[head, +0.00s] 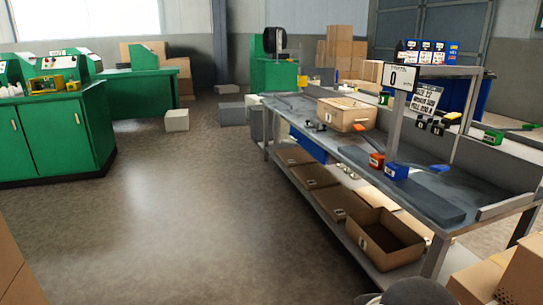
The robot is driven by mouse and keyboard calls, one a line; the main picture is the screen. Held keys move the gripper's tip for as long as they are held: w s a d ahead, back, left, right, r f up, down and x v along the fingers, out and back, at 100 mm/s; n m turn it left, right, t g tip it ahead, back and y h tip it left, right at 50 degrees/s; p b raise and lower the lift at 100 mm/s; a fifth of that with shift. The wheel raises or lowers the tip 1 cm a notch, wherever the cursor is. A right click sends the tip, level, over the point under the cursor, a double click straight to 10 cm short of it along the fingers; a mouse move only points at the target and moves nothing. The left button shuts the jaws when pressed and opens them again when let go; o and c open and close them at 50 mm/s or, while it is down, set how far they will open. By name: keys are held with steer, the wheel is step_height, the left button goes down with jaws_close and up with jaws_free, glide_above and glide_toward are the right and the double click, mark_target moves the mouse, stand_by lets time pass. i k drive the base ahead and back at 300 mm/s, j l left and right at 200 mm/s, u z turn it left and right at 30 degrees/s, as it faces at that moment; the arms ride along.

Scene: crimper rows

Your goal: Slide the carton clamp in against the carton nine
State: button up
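An open cardboard carton (343,117) stands on the grey workbench (300,115), toward its far end. Several cartons (383,240) stand in a row on the bench's lower shelf; the nearest is open. The marks on the cartons are too small to read, so I cannot tell which is carton nine. Small dark fittings (318,126) lie beside the carton on the bench top; I cannot tell whether one is the carton clamp. My gripper is not in view. A dark rounded shape at the bottom edge seems to be part of my arm.
An orange block (376,160) and a blue block (396,171) sit on the bench. A sign (397,77) hangs from its upright frame. More cartons (500,275) stand at the lower right. Green cabinets (55,135) stand at left. The floor (190,220) between is clear.

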mark_target(313, 123)
steer(key=i+l, duration=0.85)
steer(key=i, duration=0.15)
steer(key=i+j, duration=0.15)
steer(key=i, duration=0.4)
steer(key=z, duration=0.05)
